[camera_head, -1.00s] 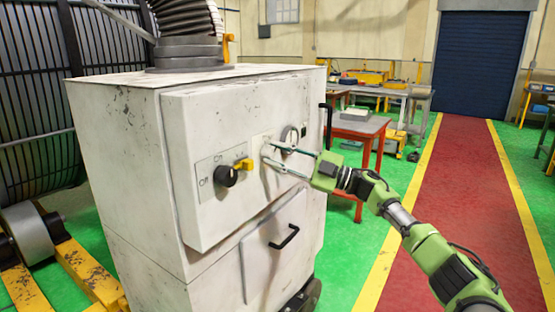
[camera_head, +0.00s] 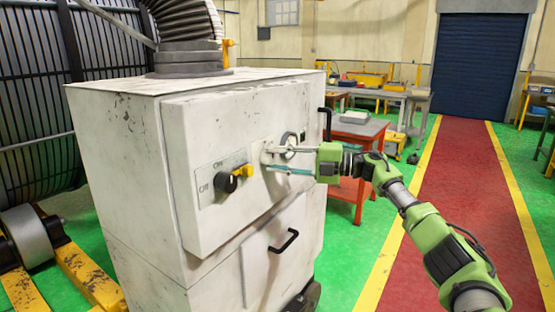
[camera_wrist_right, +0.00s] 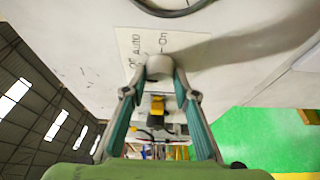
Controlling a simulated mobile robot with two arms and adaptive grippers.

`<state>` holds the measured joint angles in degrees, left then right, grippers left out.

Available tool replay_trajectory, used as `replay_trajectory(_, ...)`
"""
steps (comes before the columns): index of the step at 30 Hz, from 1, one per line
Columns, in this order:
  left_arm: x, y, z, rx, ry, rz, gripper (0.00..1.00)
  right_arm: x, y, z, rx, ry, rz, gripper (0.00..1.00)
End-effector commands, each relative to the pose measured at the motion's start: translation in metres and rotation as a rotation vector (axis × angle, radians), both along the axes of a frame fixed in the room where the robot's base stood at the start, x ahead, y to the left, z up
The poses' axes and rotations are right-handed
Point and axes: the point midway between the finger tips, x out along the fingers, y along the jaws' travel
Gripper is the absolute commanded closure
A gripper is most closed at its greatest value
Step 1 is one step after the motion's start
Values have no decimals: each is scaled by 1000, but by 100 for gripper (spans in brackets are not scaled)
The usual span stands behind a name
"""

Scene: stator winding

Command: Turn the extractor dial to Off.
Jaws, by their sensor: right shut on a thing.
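The extractor (camera_head: 190,220) is a worn white cabinet at centre-left in the head view. A pale grey dial (camera_wrist_right: 160,67) sits on its front, against a plate (camera_wrist_right: 142,42) marked Off, Auto and On in the wrist view. My right gripper (camera_head: 266,158) reaches the front from the right and is shut on this dial. In the wrist view, the right gripper's (camera_wrist_right: 160,82) fingertips lie on both sides of the dial. Which mark the dial points at cannot be told. My left gripper is not in view.
A black knob (camera_head: 227,184) and a yellow handle (camera_head: 243,170) are left of my right gripper. A round gauge (camera_head: 289,141) is just above it. A red-legged table (camera_head: 357,130) stands behind, right.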

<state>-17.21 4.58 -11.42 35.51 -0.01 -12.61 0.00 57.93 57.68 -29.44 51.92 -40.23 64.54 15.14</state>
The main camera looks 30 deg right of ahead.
Motion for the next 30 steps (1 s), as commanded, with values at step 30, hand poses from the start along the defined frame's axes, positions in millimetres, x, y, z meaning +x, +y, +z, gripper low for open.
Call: replay_trajectory(30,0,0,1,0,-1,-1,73,-3,-3,-1,-21,-7,0,56)
